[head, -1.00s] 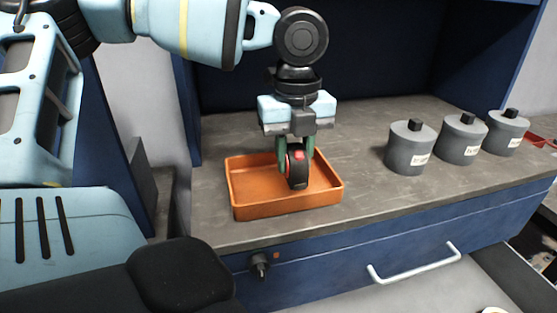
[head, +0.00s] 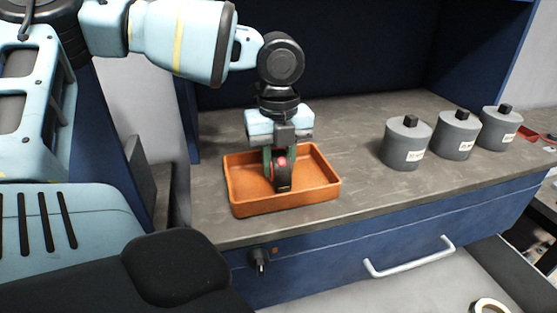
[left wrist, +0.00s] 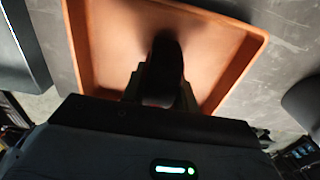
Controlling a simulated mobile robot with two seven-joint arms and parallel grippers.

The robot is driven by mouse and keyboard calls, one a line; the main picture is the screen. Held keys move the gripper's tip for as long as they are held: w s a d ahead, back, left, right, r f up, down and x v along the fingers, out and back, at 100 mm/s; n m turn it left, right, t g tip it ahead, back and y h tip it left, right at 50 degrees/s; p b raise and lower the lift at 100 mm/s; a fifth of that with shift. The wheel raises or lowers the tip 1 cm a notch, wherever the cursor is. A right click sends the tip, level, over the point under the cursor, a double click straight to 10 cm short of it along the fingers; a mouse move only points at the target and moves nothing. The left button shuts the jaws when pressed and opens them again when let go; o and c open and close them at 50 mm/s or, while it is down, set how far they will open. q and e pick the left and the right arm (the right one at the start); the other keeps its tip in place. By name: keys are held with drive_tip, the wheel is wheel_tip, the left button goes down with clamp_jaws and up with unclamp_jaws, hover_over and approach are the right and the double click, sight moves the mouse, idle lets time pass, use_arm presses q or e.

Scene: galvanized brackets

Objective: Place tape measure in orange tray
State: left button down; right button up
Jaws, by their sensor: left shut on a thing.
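The tape measure (head: 283,174) is black with a red centre. My left gripper (head: 280,168) is shut on it and points down, holding it within the outline of the orange tray (head: 325,183) in the head view. The tray lies on the grey worktop. I cannot tell whether the tape measure touches the tray floor. In the left wrist view, the dark tape measure (left wrist: 165,62) shows between the fingers, with the tray (left wrist: 240,60) behind it. My right gripper is not in view.
Several grey lidded canisters (head: 407,146) stand in a row to the right of the tray. A drawer with a white handle (head: 412,262) is below the worktop's front edge. A roll of tape (head: 489,306) lies at the bottom right. Worktop between tray and canisters is clear.

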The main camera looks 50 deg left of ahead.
sight(279, 153)
use_arm(q)
drive_tip(key=shift+f, duration=0.1)
drive_tip(key=c, duration=1.1)
unclamp_jaws()
wheel_tip(279, 153, up, 12)
drive_tip(key=shift+r, duration=0.15)
